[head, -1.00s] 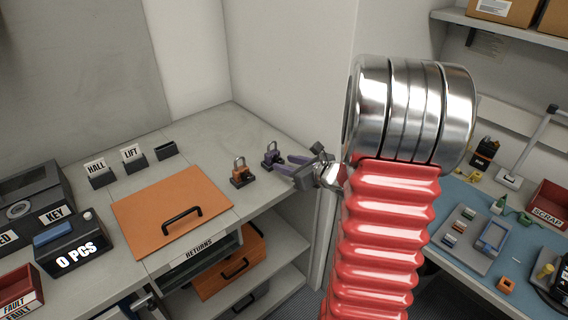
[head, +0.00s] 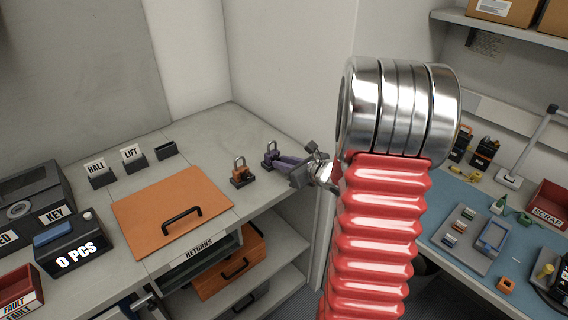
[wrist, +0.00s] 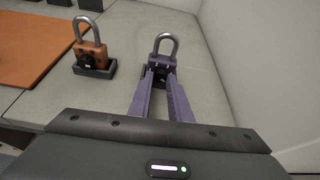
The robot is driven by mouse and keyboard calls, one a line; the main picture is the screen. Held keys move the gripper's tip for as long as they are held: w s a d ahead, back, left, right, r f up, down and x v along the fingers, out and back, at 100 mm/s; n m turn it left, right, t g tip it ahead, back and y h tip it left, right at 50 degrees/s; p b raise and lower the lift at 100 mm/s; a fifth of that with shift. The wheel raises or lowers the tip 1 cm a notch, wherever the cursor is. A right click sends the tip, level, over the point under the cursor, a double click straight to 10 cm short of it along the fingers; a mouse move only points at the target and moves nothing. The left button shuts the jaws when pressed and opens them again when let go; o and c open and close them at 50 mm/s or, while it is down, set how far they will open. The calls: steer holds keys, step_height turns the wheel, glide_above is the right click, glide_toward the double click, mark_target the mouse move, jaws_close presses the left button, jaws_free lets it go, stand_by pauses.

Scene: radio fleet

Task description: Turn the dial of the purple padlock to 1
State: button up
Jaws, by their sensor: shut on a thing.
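The purple padlock (wrist: 163,62) stands upright on a small dark base near the back right of the grey counter, its silver shackle up. It also shows in the head view (head: 269,154). My gripper (wrist: 160,80) has its two purple fingers shut on the dial at the front of the padlock. The fingertips hide most of the dial, and its number cannot be read. In the head view my gripper (head: 279,160) reaches the padlock from the right.
An orange padlock (wrist: 91,52) on a dark base stands left of the purple one. An orange panel with a black handle (head: 157,226) lies on the counter further left. A wall (wrist: 255,70) rises close on the right. Bare counter lies in front.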

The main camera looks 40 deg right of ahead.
steer(key=shift+a+n+h, duration=0.1)
steer(key=shift+n+h, duration=0.3)
jaws_close()
steer(key=shift+a+n+h, duration=0.15)
steer(key=shift+n+h, duration=0.25)
steer(key=shift+n, duration=0.1)
steer(key=shift+a+f+n+h, duration=0.1)
steer(key=shift+n+h, duration=0.6)
steer(key=shift+n, duration=0.4)
steer(key=shift+t, duration=0.3)
steer(key=o, duration=0.8)
jaws_free()
steer(key=shift+o, duration=0.2)
steer(key=shift+s, duration=0.15)
